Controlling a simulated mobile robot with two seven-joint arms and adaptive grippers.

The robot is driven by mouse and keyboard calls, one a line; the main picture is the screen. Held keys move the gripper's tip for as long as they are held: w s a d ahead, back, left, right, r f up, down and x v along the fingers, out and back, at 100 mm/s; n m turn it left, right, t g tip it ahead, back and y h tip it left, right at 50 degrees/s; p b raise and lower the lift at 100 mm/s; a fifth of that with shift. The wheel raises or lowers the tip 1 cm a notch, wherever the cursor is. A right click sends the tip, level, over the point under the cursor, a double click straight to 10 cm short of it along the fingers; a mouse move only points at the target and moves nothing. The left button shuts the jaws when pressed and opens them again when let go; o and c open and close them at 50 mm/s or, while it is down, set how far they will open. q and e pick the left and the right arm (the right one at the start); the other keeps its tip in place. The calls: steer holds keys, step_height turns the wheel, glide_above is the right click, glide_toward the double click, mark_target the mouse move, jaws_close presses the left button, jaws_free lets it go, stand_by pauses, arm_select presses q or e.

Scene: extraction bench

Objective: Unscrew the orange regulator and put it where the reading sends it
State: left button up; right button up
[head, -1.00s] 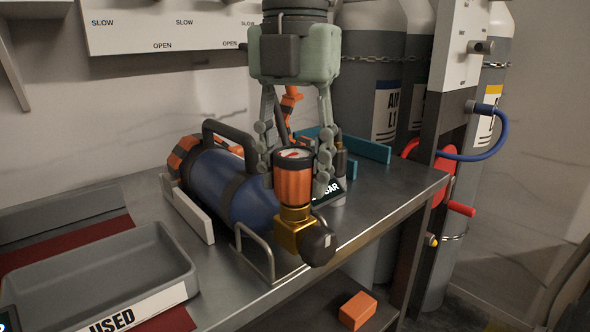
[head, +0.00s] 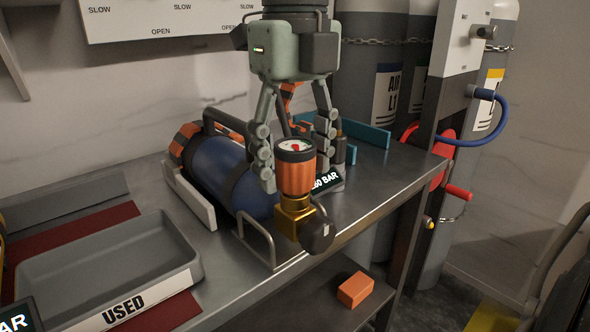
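The orange regulator (head: 295,178) stands upright with a round gauge on top, on a brass fitting (head: 294,217) with a black knob (head: 316,236). The fitting is at the near end of the blue cylinder (head: 226,176), which lies in a cradle on the bench. My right gripper (head: 295,178) points down from above, one finger on each side of the regulator. The far finger is partly hidden, so firm contact is unclear. The gauge has a red mark, too small to read. My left gripper is out of view.
A grey tray labelled USED (head: 105,265) is at the left front. A BAR sign (head: 327,182) stands behind the regulator; another is partly cut off at lower left (head: 20,317). An orange block (head: 355,289) lies on a lower shelf. Tall gas cylinders (head: 374,100) stand behind.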

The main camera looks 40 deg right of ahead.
steer(key=shift+f+m+b, duration=0.15)
steer(key=shift+m+b, duration=0.25)
steer(key=m+b, duration=0.3)
steer(key=m, duration=0.3)
steer(key=shift+f+m, duration=0.1)
steer(key=shift+m, duration=0.3)
steer(key=shift+m+b, duration=0.35)
steer(key=shift+m, duration=0.65)
steer(key=m, duration=0.3)
steer(key=shift+r, duration=0.2)
steer(key=m+b, duration=0.1)
steer(key=m, duration=0.4)
steer(key=shift+m, duration=0.3)
steer(key=m, duration=0.9)
steer(key=shift+r, duration=0.1)
